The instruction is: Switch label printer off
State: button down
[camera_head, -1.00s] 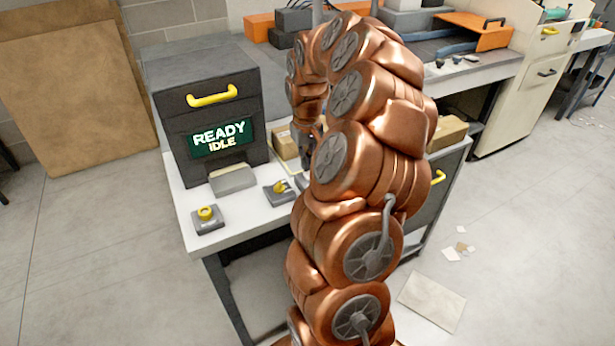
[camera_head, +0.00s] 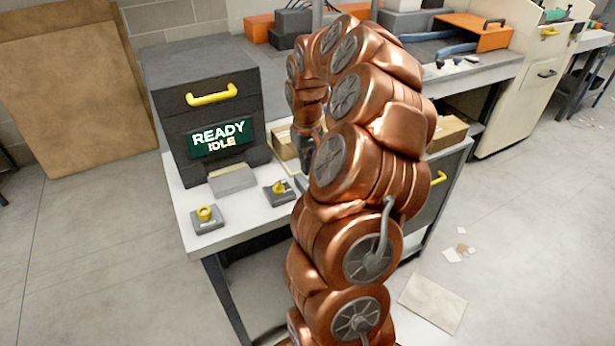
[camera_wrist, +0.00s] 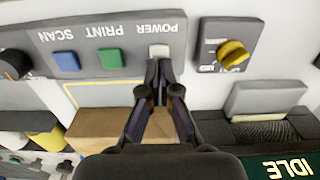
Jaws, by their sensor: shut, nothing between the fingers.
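The label printer (camera_head: 207,110) is a dark box with a yellow handle at the left of the bench in the head view. Its green display (camera_head: 219,138) reads READY IDLE. The wrist view shows a grey panel (camera_wrist: 105,35) upside down, marked POWER, PRINT and SCAN. Its pale POWER button (camera_wrist: 160,51) is directly at my fingertips; whether they touch it is unclear. The green button (camera_wrist: 111,58) and blue button (camera_wrist: 66,61) are beside it. My gripper (camera_wrist: 160,68) is shut and empty. In the head view my arm hides the panel.
A yellow knob on a grey base (camera_wrist: 232,54) is beside the panel; another yellow control (camera_head: 205,214) sits at the bench's front left corner. A cardboard box (camera_wrist: 112,128) lies near the gripper. Bare white bench top (camera_head: 185,202) shows around the controls.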

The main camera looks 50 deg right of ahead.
jog(key=shift+f, duration=0.35)
jog(key=shift+r, duration=0.1)
jog(key=shift+r+p, duration=0.35)
jog(key=shift+r, duration=3.1)
